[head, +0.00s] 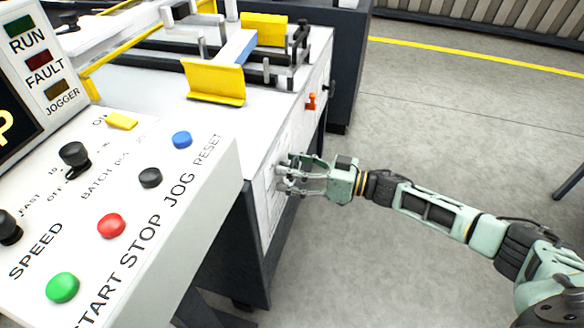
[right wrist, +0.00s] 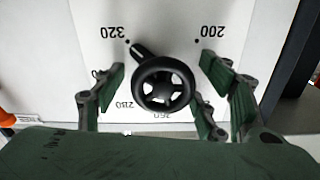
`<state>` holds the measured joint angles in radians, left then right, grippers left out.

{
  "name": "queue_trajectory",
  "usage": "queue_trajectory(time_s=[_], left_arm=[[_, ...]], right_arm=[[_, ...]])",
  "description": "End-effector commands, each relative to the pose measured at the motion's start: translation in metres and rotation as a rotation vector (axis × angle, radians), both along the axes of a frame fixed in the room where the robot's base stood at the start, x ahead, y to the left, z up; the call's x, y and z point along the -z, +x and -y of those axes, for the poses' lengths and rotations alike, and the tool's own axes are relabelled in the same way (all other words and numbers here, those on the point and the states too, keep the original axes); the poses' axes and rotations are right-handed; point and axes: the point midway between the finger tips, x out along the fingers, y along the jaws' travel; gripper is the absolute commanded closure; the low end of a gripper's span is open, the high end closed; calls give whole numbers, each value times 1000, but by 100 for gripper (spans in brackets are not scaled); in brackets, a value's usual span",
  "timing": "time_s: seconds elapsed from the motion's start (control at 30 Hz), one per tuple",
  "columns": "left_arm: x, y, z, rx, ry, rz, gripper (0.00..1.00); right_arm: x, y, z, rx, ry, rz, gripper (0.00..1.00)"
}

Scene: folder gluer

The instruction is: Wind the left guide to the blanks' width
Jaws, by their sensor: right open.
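My right gripper (head: 285,177) is open at the white side face of the machine, below the table top. In the right wrist view a black handwheel (right wrist: 165,84) with a spoked hub and a stub handle (right wrist: 141,51) sits between its spread fingers. The fingers stand apart from the rim on both sides. The handle points up and left, toward the dot by 320 on the scale plate (right wrist: 172,18). The marks 200, 280 and 260 also show, the lower two partly covered. In the head view the gripper hides the wheel. My left gripper is not in view.
A control panel (head: 190,185) with coloured buttons fills the left front. Yellow plates (head: 216,85) and a blue strip (head: 240,47) are on the machine bed. An orange knob (head: 311,101) sits farther along the side face.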

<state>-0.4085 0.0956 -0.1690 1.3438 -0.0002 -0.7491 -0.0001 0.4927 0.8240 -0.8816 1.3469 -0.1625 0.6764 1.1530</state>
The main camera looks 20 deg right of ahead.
Motion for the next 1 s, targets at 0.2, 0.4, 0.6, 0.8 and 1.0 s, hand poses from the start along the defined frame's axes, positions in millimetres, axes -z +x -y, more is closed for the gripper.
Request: queue_trajectory(time_s=[0.2,0.4,0.6,0.8,1.0], left_arm=[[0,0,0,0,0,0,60],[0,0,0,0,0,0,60],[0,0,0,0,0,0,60],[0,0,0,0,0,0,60],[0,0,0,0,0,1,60]], right_arm=[[0,1,-1,1,0,0,35],[0,1,0,1,0,0,49],[0,1,0,2,-1,-1,67],[0,1,0,3,-1,-1,79],[0,1,1,4,-15,20,79]])
